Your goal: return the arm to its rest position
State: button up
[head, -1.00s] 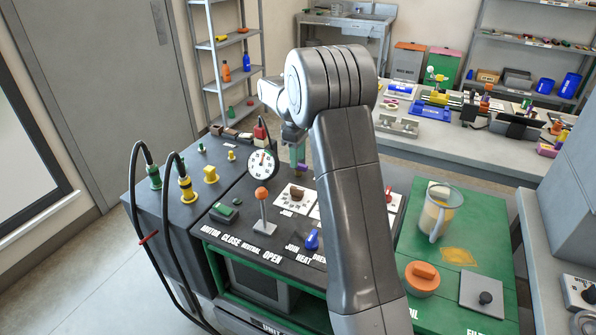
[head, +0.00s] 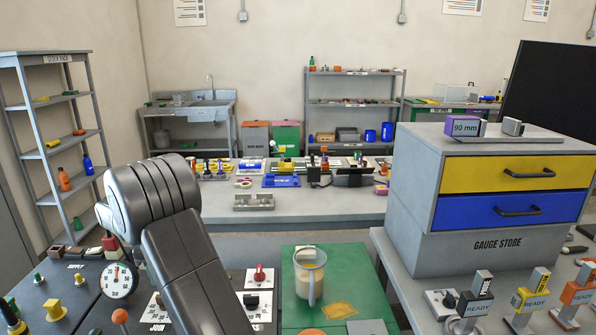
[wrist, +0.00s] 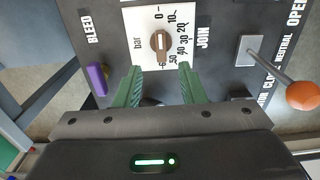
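My gripper (wrist: 159,68) shows in the wrist view with its two green fingers apart and nothing between them. It is above the cart's dark panel, by the white JOIN dial plate (wrist: 180,14) with its brown knob (wrist: 160,43). The purple BLEED knob (wrist: 97,79) is to the left of the fingers, and the lever with an orange ball (wrist: 302,95) is to the right. In the head view my grey arm (head: 185,255) is bent over the panel at lower left, and my gripper is hidden there.
A clear jug (head: 309,275) stands on the green top (head: 352,262) right of my arm. The gauge store (head: 480,247) stands at right. A round gauge (head: 118,280) rises left of my arm. A long workbench (head: 330,208) with tools lies behind.

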notch_tip(320, 180, down, 8)
jog(key=shift+f, duration=0.2)
jog(key=shift+r, duration=0.15)
notch_tip(320, 180, up, 13)
notch_tip(320, 180, down, 13)
jog(key=shift+f, duration=0.2)
jog(key=m+p, duration=0.1)
jog(key=m, duration=0.4)
jog(key=shift+r, duration=0.15)
jog(key=shift+m+p, duration=0.55)
jog(key=shift+m, duration=1.65)
